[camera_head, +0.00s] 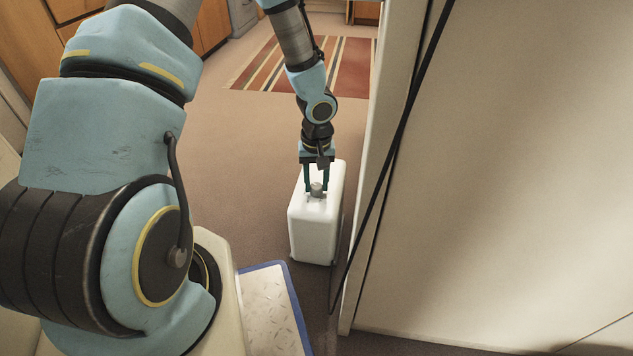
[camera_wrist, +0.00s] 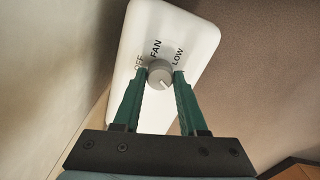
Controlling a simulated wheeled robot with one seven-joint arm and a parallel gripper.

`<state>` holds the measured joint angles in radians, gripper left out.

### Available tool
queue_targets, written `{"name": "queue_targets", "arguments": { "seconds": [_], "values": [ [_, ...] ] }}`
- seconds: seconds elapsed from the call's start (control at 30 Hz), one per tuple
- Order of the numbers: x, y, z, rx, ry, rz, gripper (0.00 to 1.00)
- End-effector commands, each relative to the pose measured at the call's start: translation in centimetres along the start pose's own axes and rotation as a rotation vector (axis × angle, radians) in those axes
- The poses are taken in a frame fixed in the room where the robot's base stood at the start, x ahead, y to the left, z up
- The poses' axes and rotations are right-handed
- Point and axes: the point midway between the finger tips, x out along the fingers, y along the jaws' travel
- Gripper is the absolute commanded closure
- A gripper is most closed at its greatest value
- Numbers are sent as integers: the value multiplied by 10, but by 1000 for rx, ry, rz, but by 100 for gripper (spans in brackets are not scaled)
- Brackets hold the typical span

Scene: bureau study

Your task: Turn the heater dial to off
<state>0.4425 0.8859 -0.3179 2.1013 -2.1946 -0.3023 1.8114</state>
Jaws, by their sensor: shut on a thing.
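The white heater (camera_head: 312,240) stands upright on the carpet, close to the beige panel on its right. Its grey round dial (camera_wrist: 159,73) is on the top face, with the words OFF, FAN and LOW printed in an arc around it. The dial's pale mark shows on its lower right side, away from the OFF word. My gripper (camera_head: 317,188) points down over the heater. Its two green fingers are shut on the dial, one on each side, as the wrist view (camera_wrist: 160,75) shows. The OFF word is partly hidden by the left finger.
The beige panel (camera_head: 500,170) with a dark cable (camera_head: 392,150) running down it stands right of the heater. A striped rug (camera_head: 345,70) and wooden cabinets (camera_head: 213,22) are farther back. Open carpet (camera_head: 235,150) lies left of the heater.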

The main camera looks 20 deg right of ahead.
Motion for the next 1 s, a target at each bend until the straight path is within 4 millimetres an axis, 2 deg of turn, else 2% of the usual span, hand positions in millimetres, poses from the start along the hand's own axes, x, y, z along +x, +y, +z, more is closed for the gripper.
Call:
{"name": "queue_targets", "arguments": {
  "seconds": [0.03, 0.3, 0.67, 1.0],
  "values": [
    [0, 0, 0, 0, 0, 0, 72],
    [0, 0, 0, 0, 0, 0, 100],
    [-2, 0, 0, -23, -1, -1, 100],
    [-6, 0, 1, -216, -3, 0, 100]
  ]
}}
